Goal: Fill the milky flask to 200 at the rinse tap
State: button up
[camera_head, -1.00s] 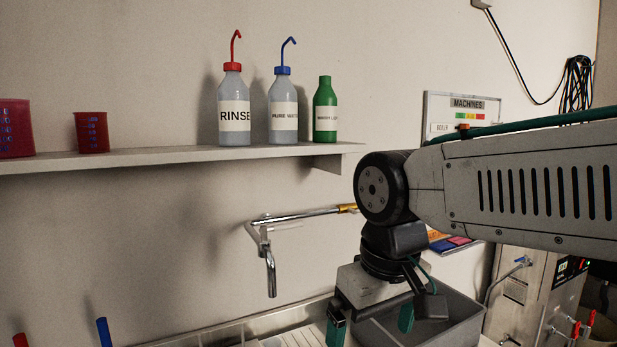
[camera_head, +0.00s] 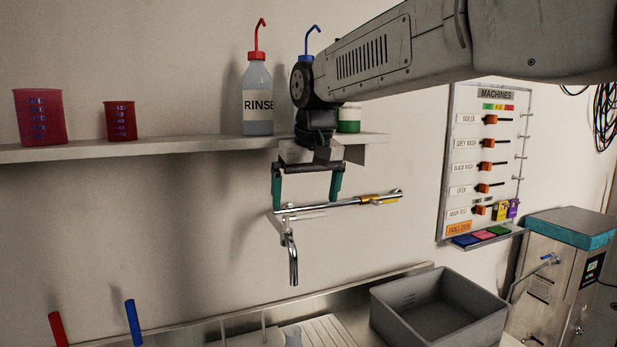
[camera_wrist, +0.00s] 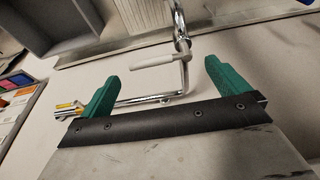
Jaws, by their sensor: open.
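A chrome wall tap (camera_head: 293,262) with a yellow collar hangs over the sink counter, its spout pointing down. It also shows in the wrist view (camera_wrist: 184,75). My gripper (camera_head: 307,196) is open and empty, with green fingers pointing down at the height of the tap's horizontal pipe. In the wrist view, the gripper (camera_wrist: 160,75) has the tap's pipe and lever between and beyond its fingers. How far the fingers are from the pipe is unclear. A pale translucent shape (camera_head: 292,335) at the bottom edge may be the milky flask; it is mostly cut off and its level cannot be read.
A grey tub (camera_head: 440,310) stands right of the ribbed drainer (camera_head: 330,332). A shelf (camera_head: 190,146) above holds red cups (camera_head: 120,121) and a RINSE bottle (camera_head: 258,98). Blue (camera_head: 133,322) and red (camera_head: 58,329) handles rise at lower left. A machines board (camera_head: 485,160) hangs right.

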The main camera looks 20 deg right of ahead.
aim_at(304, 217)
jog(key=shift+x, duration=1.45)
jog(key=c, duration=0.8)
jog(key=shift+s+a+m+h, duration=0.1)
jog(key=shift+s+m+h, duration=0.2)
jog(key=shift+m, duration=0.55)
jog(key=shift+s+a+m+h, duration=0.1)
jog(key=shift+s+m+h, duration=0.15)
jog(key=shift+m, duration=0.6)
jog(key=shift+c, duration=0.2)
jog(key=shift+s+a+m+h, duration=0.1)
jog(key=shift+s+m+h, duration=0.1)
jog(key=shift+m, duration=0.4)
jog(key=shift+s+a+m+h, duration=0.1)
jog(key=shift+s+m, duration=0.1)
jog(key=shift+m, duration=0.4)
dwell(2.6)
